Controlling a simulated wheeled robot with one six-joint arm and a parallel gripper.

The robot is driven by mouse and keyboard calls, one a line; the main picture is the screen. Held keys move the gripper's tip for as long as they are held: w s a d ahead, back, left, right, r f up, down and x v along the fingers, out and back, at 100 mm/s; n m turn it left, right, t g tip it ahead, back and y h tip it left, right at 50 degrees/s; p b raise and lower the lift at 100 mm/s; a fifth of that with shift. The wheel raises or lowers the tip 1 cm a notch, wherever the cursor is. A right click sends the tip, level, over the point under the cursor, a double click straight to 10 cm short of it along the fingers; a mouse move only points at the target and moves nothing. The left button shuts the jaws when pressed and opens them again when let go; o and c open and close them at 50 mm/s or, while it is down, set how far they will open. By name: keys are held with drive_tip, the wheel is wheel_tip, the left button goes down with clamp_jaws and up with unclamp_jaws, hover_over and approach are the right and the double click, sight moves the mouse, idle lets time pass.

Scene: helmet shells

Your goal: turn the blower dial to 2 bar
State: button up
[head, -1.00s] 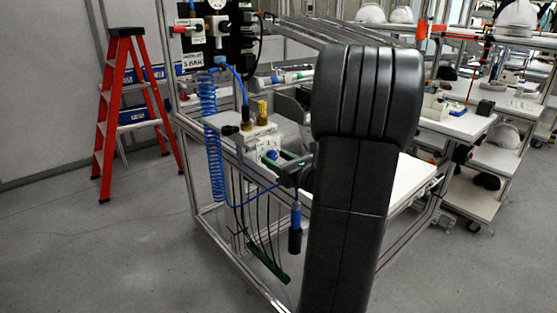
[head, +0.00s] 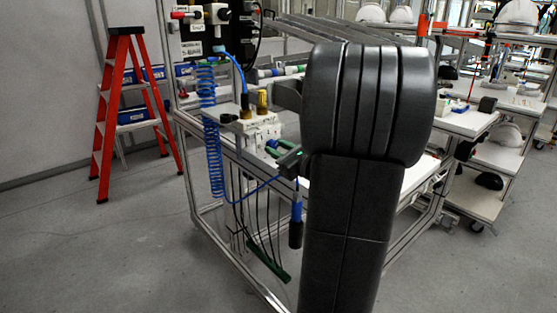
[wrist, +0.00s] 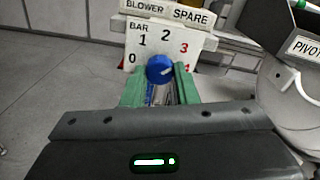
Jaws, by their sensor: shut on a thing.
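The blue blower dial (wrist: 159,69) shows in the wrist view, in front of a white scale plate (wrist: 150,42) marked BAR with numbers from 0 upward, some of them red. The 2 is above the dial and the 3 to its upper right. A pale mark on the dial's face seems to point right, but is too small to read surely. My gripper (wrist: 163,78) has its green fingers on both sides of the dial, shut on it. In the head view my gripper (head: 274,149) is at the white blower unit (head: 255,130); the dial is hidden there.
BLOWER (wrist: 144,6) and SPARE (wrist: 194,16) labels stand above the scale. A PIVOT-labelled bin (wrist: 302,45) is at the right. In the head view, a coiled blue hose (head: 209,130) and a hanging blue-and-black tool (head: 296,222) are close to my gripper.

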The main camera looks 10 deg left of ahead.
drive_tip(key=n+b, duration=0.9)
drive_tip(key=b, duration=0.3)
drive_tip(key=shift+n, duration=0.3)
drive_tip(key=o, duration=1)
drive_tip(key=v, duration=1.3)
drive_tip(key=shift+s+d, duration=0.25)
drive_tip(key=shift+d, duration=0.05)
drive_tip(key=x, duration=1.3)
drive_tip(key=shift+w+a, duration=0.25)
drive_tip(key=shift+a, duration=0.05)
